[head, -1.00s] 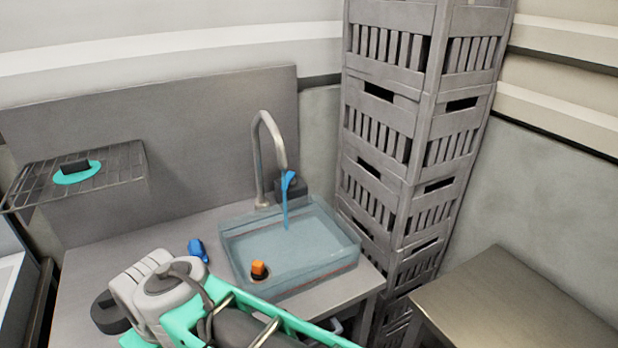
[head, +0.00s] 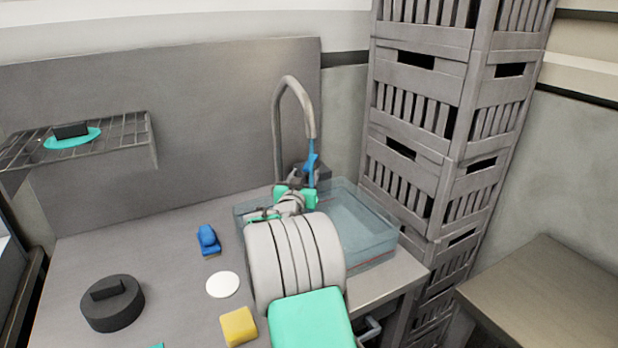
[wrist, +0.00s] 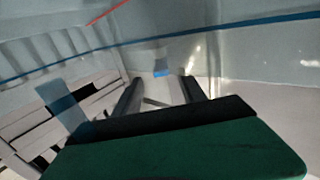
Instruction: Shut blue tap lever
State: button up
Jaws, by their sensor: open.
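The grey tap (head: 279,125) arches over the glassy basin at the back of the counter. Bright blue (head: 312,160) shows just below its spout end, and a thin blue strip runs down from there; I cannot tell lever from water. My gripper (head: 294,178) is by the tap, just left of the blue, with my arm covering the basin's left part. In the wrist view my two dark fingers (wrist: 163,92) are spread with nothing between them. A small blue patch (wrist: 160,68) shows beyond the gap between their tips.
The clear basin (head: 375,238) has raised walls. A tall stack of grey crates (head: 415,125) stands close on its right. On the counter are a blue bottle-like object (head: 207,240), a white disc (head: 222,285), a yellow block (head: 238,326) and a dark round object (head: 112,303). A wire shelf (head: 125,140) juts out left.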

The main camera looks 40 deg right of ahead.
aim_at(309, 164)
jog(key=p+x, duration=0.1)
jog(key=x, duration=0.6)
jog(key=shift+w+r, duration=0.15)
jog(key=shift+r, duration=0.05)
jog(key=shift+c, duration=0.6)
grip_shut()
dwell(0.4)
